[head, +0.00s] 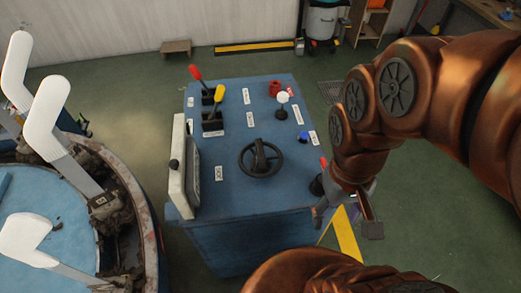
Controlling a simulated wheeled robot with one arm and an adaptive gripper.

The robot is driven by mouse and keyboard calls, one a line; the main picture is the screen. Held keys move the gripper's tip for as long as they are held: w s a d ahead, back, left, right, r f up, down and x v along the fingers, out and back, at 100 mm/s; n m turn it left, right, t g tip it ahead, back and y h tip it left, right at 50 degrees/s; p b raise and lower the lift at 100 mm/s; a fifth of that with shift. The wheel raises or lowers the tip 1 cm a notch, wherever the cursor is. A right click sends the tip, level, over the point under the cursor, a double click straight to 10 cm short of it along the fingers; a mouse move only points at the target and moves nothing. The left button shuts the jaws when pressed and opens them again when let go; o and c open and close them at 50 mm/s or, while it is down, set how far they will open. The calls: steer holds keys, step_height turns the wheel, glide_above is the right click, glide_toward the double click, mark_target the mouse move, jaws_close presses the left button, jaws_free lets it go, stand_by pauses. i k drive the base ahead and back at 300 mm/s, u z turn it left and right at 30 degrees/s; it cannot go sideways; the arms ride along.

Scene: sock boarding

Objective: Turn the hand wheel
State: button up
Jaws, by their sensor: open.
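The black hand wheel (261,159) lies on the top of a blue control console (215,240), in the middle of the head view. It has a round rim and a raised bar across its hub. My gripper (347,219) hangs at the right of the console, to the right of and nearer the camera than the wheel. Its fingers are apart, with nothing seen between them. It is clear of the wheel, and the wheel is fully in view.
Red (196,73) and yellow (219,93) levers stand behind the wheel. A white knob (283,98) and blue button (302,137) are to its right. A pale upright panel (180,165) edges the console's left. A round blue machine with white boards (40,105) stands left.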

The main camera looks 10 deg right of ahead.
mark_target(262, 160)
steer(key=u, duration=1.15)
steer(key=k, duration=0.5)
steer(key=u, duration=2.45)
steer(key=k, duration=1.1)
steer(key=z, duration=1.75)
steer(key=i, duration=0.5)
steer(key=u, duration=0.05)
